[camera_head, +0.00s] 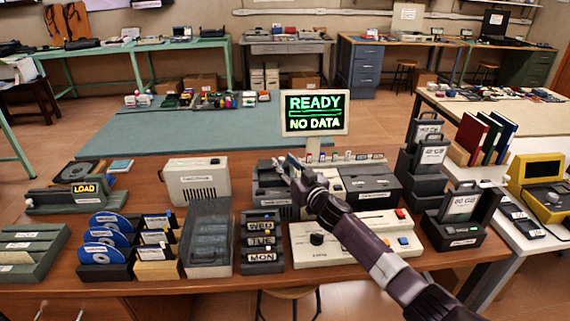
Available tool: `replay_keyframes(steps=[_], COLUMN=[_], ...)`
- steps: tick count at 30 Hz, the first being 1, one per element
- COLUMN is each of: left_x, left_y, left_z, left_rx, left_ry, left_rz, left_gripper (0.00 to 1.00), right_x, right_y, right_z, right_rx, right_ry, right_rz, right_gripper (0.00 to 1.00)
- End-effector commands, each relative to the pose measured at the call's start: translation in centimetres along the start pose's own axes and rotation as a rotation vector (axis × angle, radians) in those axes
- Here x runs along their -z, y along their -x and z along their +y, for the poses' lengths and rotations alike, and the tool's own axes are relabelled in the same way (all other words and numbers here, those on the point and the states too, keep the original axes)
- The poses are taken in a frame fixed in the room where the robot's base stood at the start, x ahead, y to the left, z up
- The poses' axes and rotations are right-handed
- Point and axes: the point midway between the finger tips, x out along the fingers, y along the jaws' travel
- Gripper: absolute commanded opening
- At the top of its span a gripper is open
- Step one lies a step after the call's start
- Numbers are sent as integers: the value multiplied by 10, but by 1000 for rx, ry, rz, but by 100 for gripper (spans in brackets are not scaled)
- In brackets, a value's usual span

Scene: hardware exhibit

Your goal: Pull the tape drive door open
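A low grey and white machine (349,187) with dark panels stands at the middle back of the front table. It is likely the tape drive, but its label is too small to read. My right arm reaches in from the lower right across the white control panel. My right gripper (287,168) is at the machine's left section, by its dark top and front. The gripper and arm hide part of that section, so I cannot tell whether the fingers touch a door or how far apart they are. My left gripper is not in view.
A sign (314,113) reading READY, NO DATA stands behind the machine. The white control panel (355,236) lies in front, with WED, TUE, MON blocks (262,241) beside it. A cream box (197,180) stands left. Black cartridge holders (428,160) stand right.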

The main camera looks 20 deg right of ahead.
Motion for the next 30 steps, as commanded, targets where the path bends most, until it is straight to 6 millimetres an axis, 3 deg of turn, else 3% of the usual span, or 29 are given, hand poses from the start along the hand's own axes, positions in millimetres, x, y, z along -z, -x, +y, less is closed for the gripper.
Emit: replay_keyframes(steps=[8, 24, 30], left_x=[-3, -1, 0], left_y=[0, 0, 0], left_z=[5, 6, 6], left_rx=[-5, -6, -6], left_ry=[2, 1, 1], left_rz=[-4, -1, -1], left_gripper=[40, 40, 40], right_x=[-1, -2, -1], right_y=[12, 98, 116], right_z=[1, 0, 0], right_rx=[0, 1, 0], right_ry=[1, 0, 0], right_rz=[0, -2, -1], right_gripper=[32, 32, 32])
